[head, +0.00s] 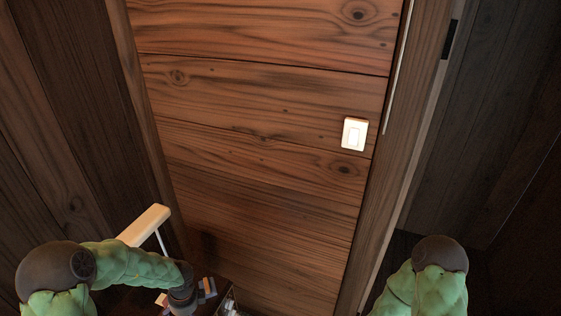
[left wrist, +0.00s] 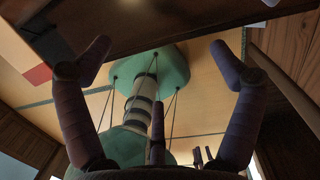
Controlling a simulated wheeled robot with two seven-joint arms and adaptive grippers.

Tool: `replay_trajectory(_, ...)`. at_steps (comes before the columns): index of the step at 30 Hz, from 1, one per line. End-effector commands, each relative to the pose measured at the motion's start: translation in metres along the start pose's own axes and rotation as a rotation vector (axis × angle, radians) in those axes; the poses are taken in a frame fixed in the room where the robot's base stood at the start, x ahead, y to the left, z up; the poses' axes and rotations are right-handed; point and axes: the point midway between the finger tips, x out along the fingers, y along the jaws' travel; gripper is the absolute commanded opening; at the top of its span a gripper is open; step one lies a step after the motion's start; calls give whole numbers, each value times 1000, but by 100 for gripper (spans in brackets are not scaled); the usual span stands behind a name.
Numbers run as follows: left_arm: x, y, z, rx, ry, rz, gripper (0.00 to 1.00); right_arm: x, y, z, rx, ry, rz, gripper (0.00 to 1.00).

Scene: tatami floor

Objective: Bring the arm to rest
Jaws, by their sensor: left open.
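My left arm, green with dark joints, comes in at the lower left of the head view and bends to the right, ending in a dark wrist near the bottom edge. The left wrist view shows my left gripper (left wrist: 160,62) with its dark purplish fingers spread wide apart. Nothing is held between them. My own green base and column show behind the fingers. My right arm shows only as a green link and dark joint at the lower right of the head view; its gripper is outside the frame.
A wood-plank panel (head: 260,110) fills the middle of the head view, with a lit white switch (head: 354,134) on its right. A pale bar (head: 145,226) lies just behind my left forearm. Dark wooden walls stand on both sides. The left wrist view shows pale tatami floor (left wrist: 205,107).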

Motion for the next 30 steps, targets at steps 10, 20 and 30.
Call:
replay_trajectory(10,41,12,-16,1000,-120,1,92,0,0,0,0,1,0,40)
replay_trajectory(20,76,20,-74,2198,-213,-66,92,0,0,0,0,0,0,40)
replay_trajectory(30,94,59,-170,-2818,349,281,92,0,0,0,0,1,0,40)
